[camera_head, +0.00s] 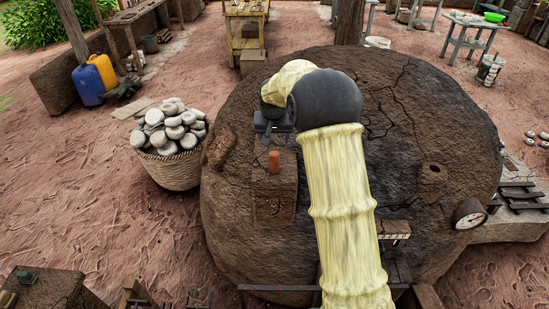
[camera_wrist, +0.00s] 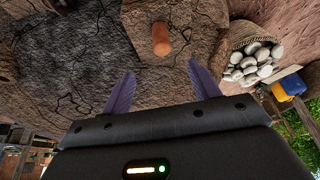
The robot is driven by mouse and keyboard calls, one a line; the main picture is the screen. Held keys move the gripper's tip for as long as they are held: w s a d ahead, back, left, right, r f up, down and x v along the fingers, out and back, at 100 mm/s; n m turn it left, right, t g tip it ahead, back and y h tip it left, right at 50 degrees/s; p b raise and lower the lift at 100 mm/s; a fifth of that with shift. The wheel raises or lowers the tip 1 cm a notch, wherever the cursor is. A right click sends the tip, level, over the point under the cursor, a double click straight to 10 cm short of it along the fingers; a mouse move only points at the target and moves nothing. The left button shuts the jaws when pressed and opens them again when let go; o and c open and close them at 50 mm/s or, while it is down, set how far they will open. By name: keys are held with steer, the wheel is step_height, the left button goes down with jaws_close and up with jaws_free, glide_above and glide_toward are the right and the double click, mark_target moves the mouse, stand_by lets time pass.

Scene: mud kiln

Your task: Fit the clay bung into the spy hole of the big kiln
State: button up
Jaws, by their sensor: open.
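The big kiln (camera_head: 235,235) is a cracked brown mud dome filling the middle of the head view. The clay bung (camera_head: 275,162) is a small orange-brown cylinder on a mud block (camera_head: 275,198) at the kiln's near left side. It also shows in the wrist view (camera_wrist: 160,40), between and beyond my fingertips. My gripper (camera_head: 273,138) is open and empty, just past the bung in the head view and apart from it. A small raised mud collar (camera_head: 432,172) on the kiln's right side has a dark opening that looks like the spy hole.
A basket (camera_head: 175,170) of pale stones stands left of the kiln. A round dial gauge (camera_head: 469,214) sits at the kiln's right edge. Blue and yellow jugs (camera_head: 88,86) stand at the back left. My forearm hides part of the dome. The reddish ground at left is mostly clear.

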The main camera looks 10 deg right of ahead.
mark_target(274, 154)
steer(key=shift+w+a+r, duration=0.15)
steer(key=shift+w, duration=0.4)
steer(key=p+x, duration=0.4)
steer(key=x, duration=0.8)
steer(key=shift+d+p+x, duration=0.15)
steer(key=shift+p+x, duration=0.8)
steer(key=shift+x, duration=0.4)
steer(key=shift+d+p+x, duration=0.15)
steer(key=shift+p+x, duration=0.8)
steer(key=shift+x, duration=0.4)
steer(key=shift+c, duration=0.2)
